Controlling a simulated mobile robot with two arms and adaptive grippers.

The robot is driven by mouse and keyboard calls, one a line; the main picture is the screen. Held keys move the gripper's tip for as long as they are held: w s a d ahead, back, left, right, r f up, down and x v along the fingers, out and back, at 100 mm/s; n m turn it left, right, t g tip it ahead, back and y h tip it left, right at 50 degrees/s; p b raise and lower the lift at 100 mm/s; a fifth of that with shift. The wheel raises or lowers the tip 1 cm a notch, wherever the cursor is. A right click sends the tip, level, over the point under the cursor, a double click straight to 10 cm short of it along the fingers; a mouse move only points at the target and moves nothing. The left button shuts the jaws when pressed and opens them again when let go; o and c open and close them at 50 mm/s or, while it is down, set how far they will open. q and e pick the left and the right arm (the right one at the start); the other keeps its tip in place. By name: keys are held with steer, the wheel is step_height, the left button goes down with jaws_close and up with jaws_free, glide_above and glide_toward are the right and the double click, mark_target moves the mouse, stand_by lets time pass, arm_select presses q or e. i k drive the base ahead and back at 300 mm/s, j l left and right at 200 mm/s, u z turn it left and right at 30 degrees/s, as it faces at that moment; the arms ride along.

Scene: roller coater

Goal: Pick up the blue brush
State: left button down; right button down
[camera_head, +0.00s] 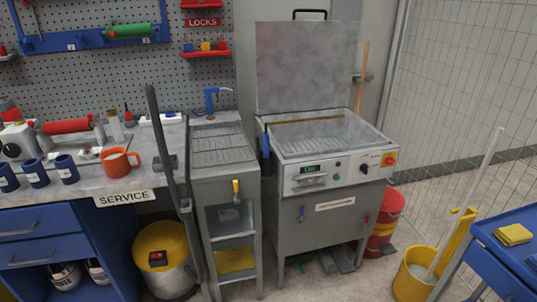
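No brush is plain to see. A small blue upright piece (266,143) sits at the left rim of the grey wash tank (330,177); it may be the blue brush, but it is too small to tell. A blue tap-like fixture (211,100) with a thin spout stands at the back of the narrow grey stand (226,172) beside the tank. Neither of my grippers shows in this view.
The tank's lid (305,65) stands open. A workbench (100,186) with an orange mug (119,161) and blue cups is at left. A dark pole (160,130) leans before the stand. Yellow bucket (413,275) and blue cart (505,243) stand at right; floor shows between.

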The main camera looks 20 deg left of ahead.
mark_target(266, 139)
steer(key=i+j, duration=0.15)
steer(key=j, duration=0.25)
steer(key=i+j+z, duration=0.1)
steer(key=j, duration=0.25)
steer(key=i+j+z, duration=0.1)
steer(key=j, duration=0.3)
steer(key=i+j, duration=0.2)
steer(key=j, duration=0.2)
steer(key=i+j+z, duration=0.1)
steer(key=j, duration=0.3)
steer(key=i, duration=0.05)
